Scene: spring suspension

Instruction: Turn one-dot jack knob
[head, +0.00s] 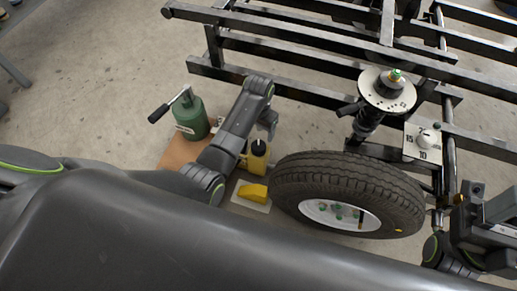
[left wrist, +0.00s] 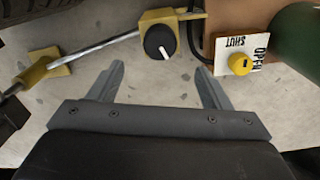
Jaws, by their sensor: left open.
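A yellow jack block (head: 257,158) stands on the floor left of the tyre, with a round black knob (head: 259,146) on it. In the left wrist view the black knob (left wrist: 160,41) has a white pointer line, and a metal rod runs left from its yellow block (left wrist: 178,19). I cannot make out any dots. My left gripper (head: 269,128) is by the jack; in the left wrist view it (left wrist: 161,70) is open and empty, its fingers apart from the knob, which lies beyond the gap between them. My right gripper (head: 476,192) is at the right edge, its fingers unclear.
A yellow knob (left wrist: 240,63) sits on an OPEN/SHUT plate (left wrist: 222,66) beside the green bottle-shaped body (head: 190,119). A tyre (head: 345,173), a yellow wedge (head: 254,193), a spring strut with a round dial (head: 373,97), a numbered plate (head: 416,153) and black frame rails (head: 300,91) surround the jack.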

